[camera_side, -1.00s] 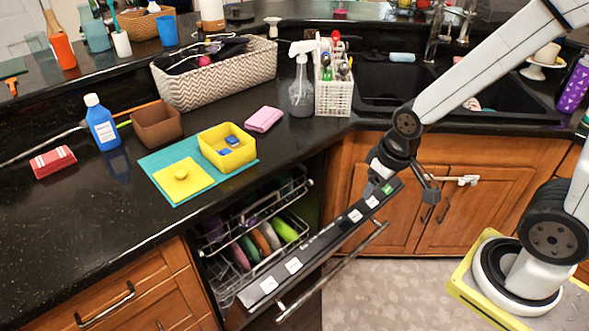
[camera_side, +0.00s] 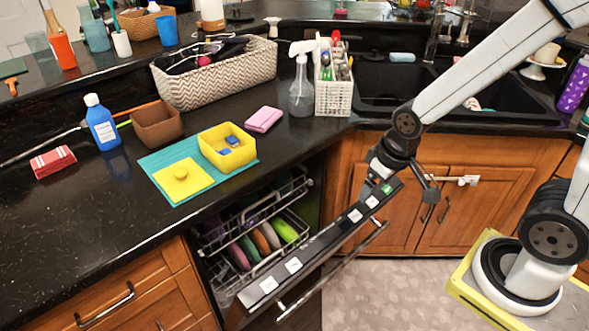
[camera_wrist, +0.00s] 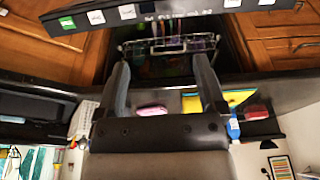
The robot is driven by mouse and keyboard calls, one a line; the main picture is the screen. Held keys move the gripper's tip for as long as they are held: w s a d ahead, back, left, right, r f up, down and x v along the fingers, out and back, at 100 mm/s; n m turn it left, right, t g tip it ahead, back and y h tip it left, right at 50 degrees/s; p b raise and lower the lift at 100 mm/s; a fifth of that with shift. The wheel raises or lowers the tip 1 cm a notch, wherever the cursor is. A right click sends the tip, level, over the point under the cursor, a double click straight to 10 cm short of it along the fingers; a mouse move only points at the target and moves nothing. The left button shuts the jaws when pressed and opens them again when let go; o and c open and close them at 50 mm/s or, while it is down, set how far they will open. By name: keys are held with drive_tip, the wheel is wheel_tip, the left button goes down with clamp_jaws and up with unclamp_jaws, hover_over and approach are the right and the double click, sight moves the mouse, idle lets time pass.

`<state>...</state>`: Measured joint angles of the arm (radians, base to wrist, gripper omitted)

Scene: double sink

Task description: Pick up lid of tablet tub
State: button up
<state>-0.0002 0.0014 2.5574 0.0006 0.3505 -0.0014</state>
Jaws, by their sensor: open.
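The yellow lid (camera_side: 182,178), square with a round knob, lies flat on the teal mat (camera_side: 158,156) on the counter. The open yellow tub (camera_side: 214,151) stands beside it on the mat, with blue tablets (camera_side: 231,141) inside. In the wrist view, yellow patches of the tub and lid show beyond my right finger, partly hidden by it. My gripper (camera_wrist: 163,72) is open and empty, its two fingers spread. In the side view it hangs over the open dishwasher door, well to the right of the lid and not touching it.
The dishwasher door (camera_side: 312,255) hangs open below the counter, with plates in its rack (camera_side: 262,240). A pink sponge (camera_side: 264,119), brown box (camera_side: 158,125), blue bottle (camera_side: 101,122) and spray bottle (camera_side: 301,85) stand around the mat. The counter in front of the lid is clear.

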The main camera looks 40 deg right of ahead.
drive_tip(key=w+a+r+n, duration=0.1)
drive_tip(key=w+a+n, duration=0.15)
drive_tip(key=w, duration=0.95)
drive_tip(key=n+t+y, duration=0.2)
drive_tip(key=n+y, duration=0.2)
drive_tip(key=n, duration=0.2)
approach(181, 172)
drive_tip(key=shift+w+d+f, duration=0.25)
drive_tip(key=shift+d+f, duration=0.25)
drive_tip(key=shift+f, duration=0.1)
drive_tip(key=shift+w+a+f+n, duration=0.1)
drive_tip(key=shift+w+a+n, duration=0.15)
drive_tip(key=shift+a, duration=0.2)
drive_tip(key=shift+f, duration=0.1)
drive_tip(key=shift+x, duration=1.2)
drive_tip(key=shift+a, duration=0.1)
drive_tip(key=shift+x, duration=2.6)
